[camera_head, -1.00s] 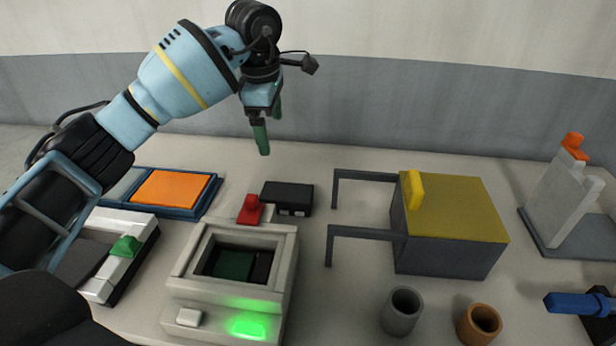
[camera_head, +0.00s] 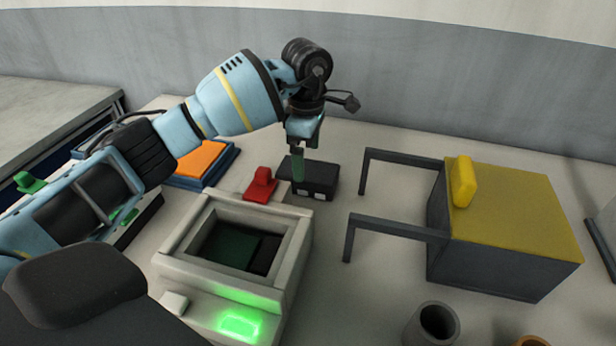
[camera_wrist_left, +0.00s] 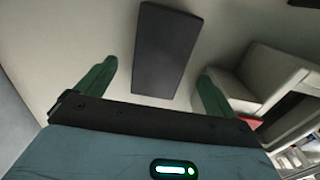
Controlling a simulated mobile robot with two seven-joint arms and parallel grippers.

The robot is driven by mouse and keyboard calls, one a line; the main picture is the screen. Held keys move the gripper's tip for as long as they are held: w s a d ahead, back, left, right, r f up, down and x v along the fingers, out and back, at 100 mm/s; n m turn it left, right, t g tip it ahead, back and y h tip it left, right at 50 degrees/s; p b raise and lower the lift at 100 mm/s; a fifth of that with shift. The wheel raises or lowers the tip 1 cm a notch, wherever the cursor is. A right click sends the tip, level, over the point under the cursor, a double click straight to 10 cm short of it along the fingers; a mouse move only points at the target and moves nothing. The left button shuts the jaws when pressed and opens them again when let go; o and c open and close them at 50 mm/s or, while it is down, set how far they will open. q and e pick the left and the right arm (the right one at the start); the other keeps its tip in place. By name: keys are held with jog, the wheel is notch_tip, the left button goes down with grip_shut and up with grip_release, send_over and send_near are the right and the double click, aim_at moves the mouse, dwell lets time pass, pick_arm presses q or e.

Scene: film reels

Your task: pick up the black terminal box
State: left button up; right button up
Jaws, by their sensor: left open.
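The black terminal box (camera_head: 316,178) is a small flat dark block with two pale squares on its front side. It lies on the table behind the grey machine. My left gripper (camera_head: 299,168) points down above it, with green fingers that hide part of the box in the head view. In the left wrist view the box (camera_wrist_left: 167,50) shows as a dark slab ahead of and between the two open fingers (camera_wrist_left: 158,88), touching neither. My right gripper is not in view.
The grey machine (camera_head: 172,256) with a green-lit button and red lever (camera_head: 261,185) stands just in front. A yellow-topped box (camera_head: 520,215) with two dark bars (camera_head: 395,228) stands to the right. An orange-topped tray (camera_head: 200,160) lies left. A grey cup (camera_head: 432,325) is in front.

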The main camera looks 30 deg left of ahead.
aim_at(308, 169)
pick_arm(q)
jog(key=shift+d+f, duration=0.1)
jog(key=shift+f, duration=2.45)
jog(key=shift+r, duration=0.1)
jog(key=c, duration=1.5)
jog(key=shift+w+r, duration=0.1)
notch_tip(308, 169, up, 10)
jog(key=shift+f, duration=0.1)
